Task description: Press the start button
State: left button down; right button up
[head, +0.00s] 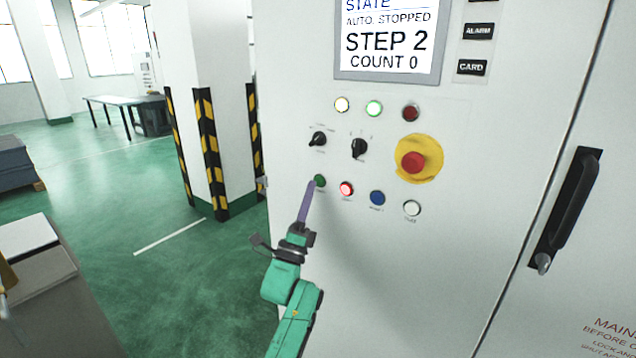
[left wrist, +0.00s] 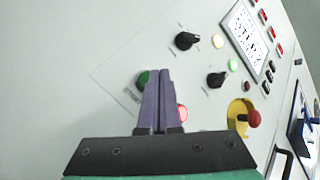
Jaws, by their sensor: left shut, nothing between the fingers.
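The control panel is on a pale cabinet (head: 300,110). The green button (head: 320,181) is at the left of the lower button row; it also shows in the left wrist view (left wrist: 143,77), partly hidden by the fingers. My left gripper (head: 311,184) is shut and empty, its purple fingertips just left of the green button. I cannot tell whether they touch it. In the left wrist view the shut fingers (left wrist: 159,72) point toward the panel. The red lit button (head: 346,189) is to its right. The display (head: 390,40) reads AUTO, STOPPED, STEP 2, COUNT 0. My right gripper is out of view.
A red emergency stop (head: 413,162) on a yellow plate, a blue button (head: 377,198), a white button (head: 412,208) and two black selector knobs (head: 359,148) are nearby. A black door handle (head: 570,205) is at right. A striped pillar (head: 205,150) stands at left.

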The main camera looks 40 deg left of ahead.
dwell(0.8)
pick_arm(q)
jog(key=shift+w+b, duration=0.35)
jog(key=shift+w, duration=0.1)
